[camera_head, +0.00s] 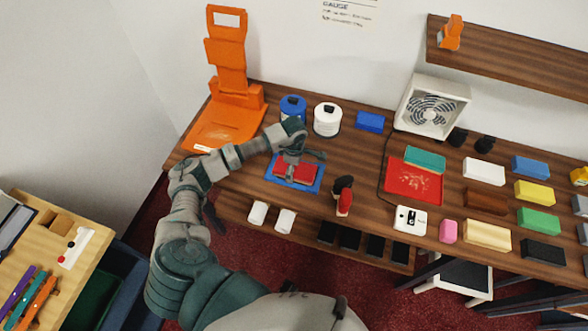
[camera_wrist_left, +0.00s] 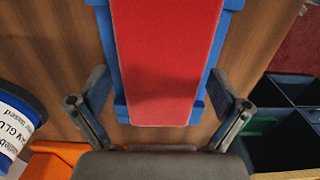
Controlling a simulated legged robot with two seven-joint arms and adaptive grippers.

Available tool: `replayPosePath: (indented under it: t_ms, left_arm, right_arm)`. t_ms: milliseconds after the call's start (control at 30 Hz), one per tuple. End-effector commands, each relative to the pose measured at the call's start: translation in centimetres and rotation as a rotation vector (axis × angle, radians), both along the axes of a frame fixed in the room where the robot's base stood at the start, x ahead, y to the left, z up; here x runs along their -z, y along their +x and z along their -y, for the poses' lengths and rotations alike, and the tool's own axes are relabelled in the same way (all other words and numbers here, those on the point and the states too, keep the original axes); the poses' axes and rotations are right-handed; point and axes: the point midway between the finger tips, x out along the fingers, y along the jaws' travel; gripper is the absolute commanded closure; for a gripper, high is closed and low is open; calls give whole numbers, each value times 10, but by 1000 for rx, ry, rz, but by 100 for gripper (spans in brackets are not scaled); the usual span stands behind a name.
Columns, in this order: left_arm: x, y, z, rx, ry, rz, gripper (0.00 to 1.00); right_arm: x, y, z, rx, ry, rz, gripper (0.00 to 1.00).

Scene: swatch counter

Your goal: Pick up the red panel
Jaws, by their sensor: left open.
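The red panel (camera_head: 301,173) lies on a blue tray (camera_head: 275,179) on the wooden counter. In the left wrist view the red panel (camera_wrist_left: 165,60) fills the upper middle, with the blue tray (camera_wrist_left: 120,108) showing along its sides. My left gripper (camera_head: 292,164) is just above the panel and partly covers it in the head view. In the left wrist view my left gripper (camera_wrist_left: 160,98) is open, with one finger on each side of the panel. The fingers look apart from it. My right gripper does not show.
A blue can (camera_head: 292,107) and a white can (camera_head: 327,120) stand behind the tray. An orange stand (camera_head: 230,85) is at the back left. White rolls (camera_head: 258,212) and a dark and red object (camera_head: 343,195) are near the front edge. Several coloured blocks lie right.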

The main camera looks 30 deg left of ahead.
Motion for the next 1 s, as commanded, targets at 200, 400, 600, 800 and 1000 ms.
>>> replayPosePath:
  t_ms: [200,400,600,800,1000]
  left_arm:
    - [0,0,1,1,0,1,3]
    - [1,0,0,0,-1,1,52]
    - [1,0,-1,0,-1,0,63]
    - [-1,0,-1,0,0,0,63]
    - [-19,1,-1,0,1,3,63]
  right_arm:
    - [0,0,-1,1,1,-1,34]
    - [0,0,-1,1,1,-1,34]
    - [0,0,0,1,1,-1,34]
    - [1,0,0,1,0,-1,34]
    - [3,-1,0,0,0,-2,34]
